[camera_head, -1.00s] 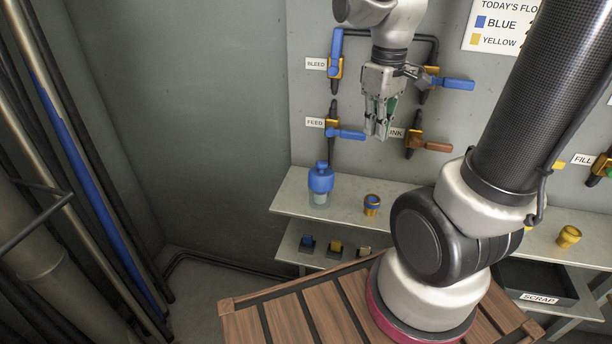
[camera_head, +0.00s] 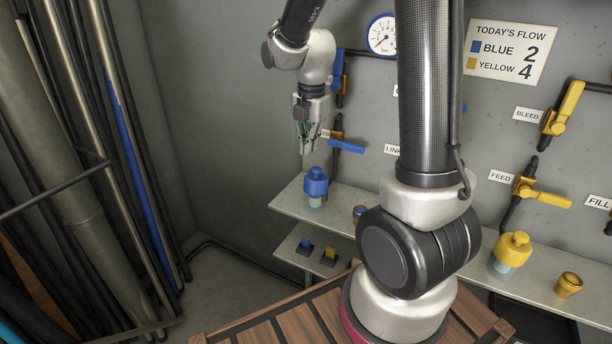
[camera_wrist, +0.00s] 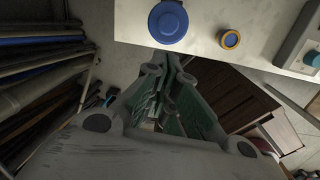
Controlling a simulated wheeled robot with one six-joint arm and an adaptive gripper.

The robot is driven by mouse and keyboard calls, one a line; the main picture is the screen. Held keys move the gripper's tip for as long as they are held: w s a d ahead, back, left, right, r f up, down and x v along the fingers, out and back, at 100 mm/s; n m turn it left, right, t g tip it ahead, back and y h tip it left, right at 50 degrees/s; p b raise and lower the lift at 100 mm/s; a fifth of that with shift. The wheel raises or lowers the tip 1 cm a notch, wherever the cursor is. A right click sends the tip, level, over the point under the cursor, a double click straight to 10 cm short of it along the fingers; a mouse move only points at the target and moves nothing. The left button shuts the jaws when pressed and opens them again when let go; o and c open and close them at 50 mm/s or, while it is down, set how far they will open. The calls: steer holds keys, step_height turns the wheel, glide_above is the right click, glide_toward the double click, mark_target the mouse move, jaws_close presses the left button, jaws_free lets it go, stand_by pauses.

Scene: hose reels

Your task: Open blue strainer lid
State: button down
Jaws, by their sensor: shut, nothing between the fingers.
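The blue strainer (camera_head: 315,186) stands upright on the left end of the pale shelf, its blue lid on top of a clear lower body. In the wrist view its round blue lid (camera_wrist: 168,21) shows from above at the top. My gripper (camera_head: 307,150) points down, shut and empty, just above and slightly left of the lid, apart from it in the head view. In the wrist view my fingers (camera_wrist: 165,68) lie just below the lid; the exact gap cannot be told.
A blue-ringed brass cup (camera_head: 359,213) stands right of the strainer, partly behind my arm. The blue feed valve handle (camera_head: 347,147) juts out close to my gripper. A yellow strainer (camera_head: 513,249) and brass cup (camera_head: 568,285) stand farther right. Pipes (camera_head: 75,150) line the left.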

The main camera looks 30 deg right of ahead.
mark_target(311, 179)
step_height(311, 179, down, 10)
steer(key=shift+w+n, duration=0.3)
steer(key=shift+w, duration=0.1)
steer(key=shift+d+r, duration=0.1)
steer(key=shift+d, duration=0.05)
stand_by(0.3)
steer(key=shift+w+d+r, duration=0.5)
steer(key=shift+d+r, duration=0.1)
steer(key=shift+d, duration=0.1)
steer(key=w+d, duration=0.1)
steer(key=d+r, duration=0.1)
steer(key=shift+w+d+r, duration=0.1)
steer(key=shift+w+d, duration=0.2)
steer(key=shift+w, duration=0.05)
steer(key=shift+w+d+r, duration=0.1)
steer(key=shift+w+d, duration=0.45)
steer(key=shift+d, duration=0.25)
steer(key=shift+w+d+r, duration=0.1)
steer(key=shift+w+d, duration=0.4)
steer(key=shift+d, duration=0.3)
